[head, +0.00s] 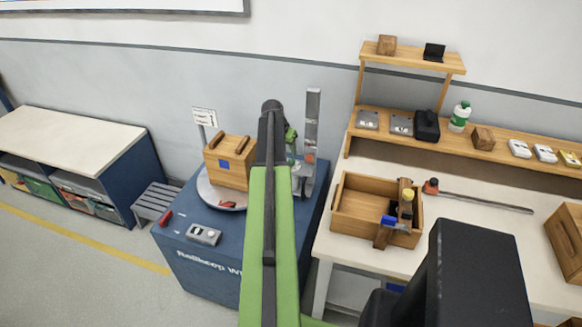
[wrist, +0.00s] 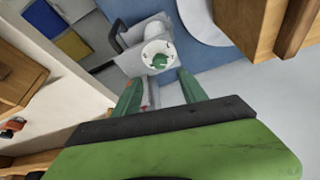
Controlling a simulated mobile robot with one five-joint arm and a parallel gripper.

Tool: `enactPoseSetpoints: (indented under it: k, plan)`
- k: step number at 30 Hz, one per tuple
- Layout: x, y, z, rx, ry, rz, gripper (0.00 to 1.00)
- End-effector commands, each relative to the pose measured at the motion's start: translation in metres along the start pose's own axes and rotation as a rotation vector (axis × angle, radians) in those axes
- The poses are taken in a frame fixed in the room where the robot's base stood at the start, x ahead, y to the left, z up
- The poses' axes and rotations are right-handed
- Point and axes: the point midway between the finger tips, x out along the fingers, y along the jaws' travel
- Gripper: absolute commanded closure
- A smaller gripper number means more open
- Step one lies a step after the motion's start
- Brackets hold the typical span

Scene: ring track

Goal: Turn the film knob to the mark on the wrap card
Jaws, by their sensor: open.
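The film knob (wrist: 160,60) is a small green knob on a round white dial, on a grey unit in the wrist view. My gripper (wrist: 158,84) is open, its two green fingers apart and pointing toward the dial; nothing is between them. The knob appears just beyond the fingertips, and I cannot tell the exact gap. In the head view my arm covers much of the machine, so the knob is not clear there. The wrap card (head: 204,117) is a white sign on a post at the back left; its print is too small to read.
A wooden crate (head: 229,163) stands on the round turntable (head: 209,193) left of my arm, close to it. A grey mast (head: 312,120) rises to the right. A control box (head: 203,234) sits on the blue base. The workbench at right holds a wooden tray (head: 346,215).

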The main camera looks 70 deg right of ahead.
Motion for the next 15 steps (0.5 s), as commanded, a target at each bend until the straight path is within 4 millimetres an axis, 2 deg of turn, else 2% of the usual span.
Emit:
enactPoseSetpoints:
  k: [1,9,12,15]
  plan:
    - [0.023,-0.001,0.003,0.000,0.000,0.000,0.50]
    - [0.079,-0.001,0.003,-0.001,0.000,0.000,0.50]
    - [0.090,-0.001,0.002,-0.001,0.000,0.000,0.50]
    - [0.093,-0.001,0.001,-0.001,0.000,0.000,0.50]
